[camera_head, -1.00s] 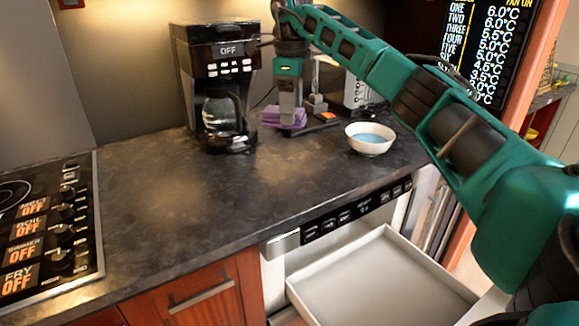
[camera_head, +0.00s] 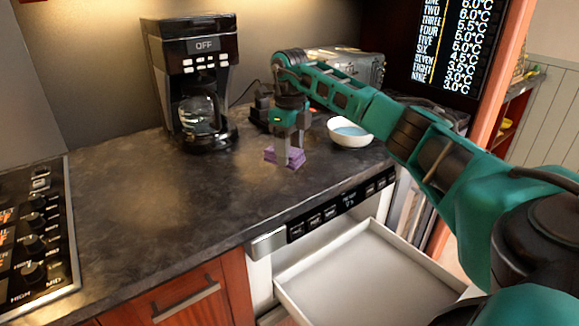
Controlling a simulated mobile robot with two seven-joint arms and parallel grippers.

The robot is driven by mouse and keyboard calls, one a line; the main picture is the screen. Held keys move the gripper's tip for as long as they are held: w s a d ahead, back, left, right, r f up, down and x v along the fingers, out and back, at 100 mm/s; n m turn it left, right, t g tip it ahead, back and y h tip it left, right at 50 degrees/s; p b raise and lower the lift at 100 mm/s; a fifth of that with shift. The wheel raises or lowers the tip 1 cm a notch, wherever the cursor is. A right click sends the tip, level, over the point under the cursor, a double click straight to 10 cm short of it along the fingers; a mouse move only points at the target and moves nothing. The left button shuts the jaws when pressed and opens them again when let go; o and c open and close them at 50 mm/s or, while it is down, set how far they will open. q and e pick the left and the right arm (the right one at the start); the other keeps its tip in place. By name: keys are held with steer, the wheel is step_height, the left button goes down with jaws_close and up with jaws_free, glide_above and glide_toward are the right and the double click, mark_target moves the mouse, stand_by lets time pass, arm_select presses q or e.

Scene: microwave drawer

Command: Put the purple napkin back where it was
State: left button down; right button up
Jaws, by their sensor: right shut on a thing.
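The purple napkin (camera_head: 271,155) is a small folded stack at my right gripper's fingertips, over the dark countertop in front of the coffee maker and bowl. My right gripper (camera_head: 290,153) points down and is shut on the napkin. The fingers cover part of it. I cannot tell whether the napkin touches the counter or hangs just above it. My left gripper is not in view. The white microwave drawer (camera_head: 285,291) below the counter is pulled out, and the part of its inside that I see is empty.
A black coffee maker (camera_head: 190,75) stands to the left of my right gripper. A white bowl (camera_head: 350,140) with blue contents is close on the right. A silver toaster (camera_head: 345,68) is behind my arm. The stove (camera_head: 40,240) is at the left; the countertop between is clear.

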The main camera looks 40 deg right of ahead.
mark_target(290, 165)
steer(key=shift+f, duration=2.3)
steer(key=shift+f, duration=0.15)
steer(key=o, duration=1)
step_height(290, 165, up, 12)
steer(key=shift+r, duration=0.2)
steer(key=shift+a+f, duration=0.1)
